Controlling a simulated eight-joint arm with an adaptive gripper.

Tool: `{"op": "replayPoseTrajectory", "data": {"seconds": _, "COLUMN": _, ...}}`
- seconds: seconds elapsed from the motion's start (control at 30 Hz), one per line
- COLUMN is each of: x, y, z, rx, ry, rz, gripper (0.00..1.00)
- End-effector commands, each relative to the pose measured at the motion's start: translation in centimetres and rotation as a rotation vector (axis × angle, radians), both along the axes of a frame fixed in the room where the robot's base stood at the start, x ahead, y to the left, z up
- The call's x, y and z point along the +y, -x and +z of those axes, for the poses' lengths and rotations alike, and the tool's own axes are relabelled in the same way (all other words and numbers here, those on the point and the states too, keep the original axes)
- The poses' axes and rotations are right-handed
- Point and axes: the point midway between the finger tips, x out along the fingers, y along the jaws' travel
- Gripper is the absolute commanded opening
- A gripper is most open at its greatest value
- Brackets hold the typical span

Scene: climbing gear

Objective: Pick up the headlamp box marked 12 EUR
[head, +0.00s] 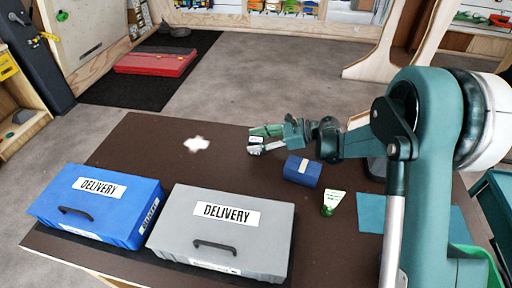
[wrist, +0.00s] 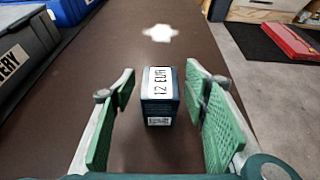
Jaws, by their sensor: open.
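The headlamp box (wrist: 158,108) is small and dark blue, with a white top label that reads 12 EUR and a barcode on its near face. In the wrist view it stands on the dark table between the fingers of my gripper (wrist: 160,85). There is a visible gap on both sides, so neither finger appears to touch it. My gripper is open, with green finger pads. In the head view my gripper (head: 257,141) is low over the middle of the table, and the box is mostly hidden there by the fingers.
A blue box (head: 302,171) with a pale band sits close to my wrist. A small white-and-green tube (head: 332,204) stands nearer the front. Blue (head: 95,204) and grey (head: 222,232) DELIVERY cases occupy the front left. A white patch (head: 196,145) lies on the open table at left.

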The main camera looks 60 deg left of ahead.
Motion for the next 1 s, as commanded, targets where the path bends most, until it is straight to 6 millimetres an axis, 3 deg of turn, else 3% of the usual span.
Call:
{"op": "replayPoseTrajectory", "data": {"seconds": 0.53, "x": 0.05, "y": 0.03, "z": 0.0, "rx": 0.0, "ry": 0.0, "rz": 0.0, "gripper": 0.45}}
{"op": "replayPoseTrajectory", "data": {"seconds": 0.77, "x": 0.05, "y": 0.03, "z": 0.0, "rx": 0.0, "ry": 0.0, "rz": 0.0, "gripper": 0.15}}
{"op": "replayPoseTrajectory", "data": {"seconds": 1.0, "x": 0.06, "y": 0.03, "z": 0.02, "rx": 0.0, "ry": 0.0, "rz": 0.0, "gripper": 0.14}}
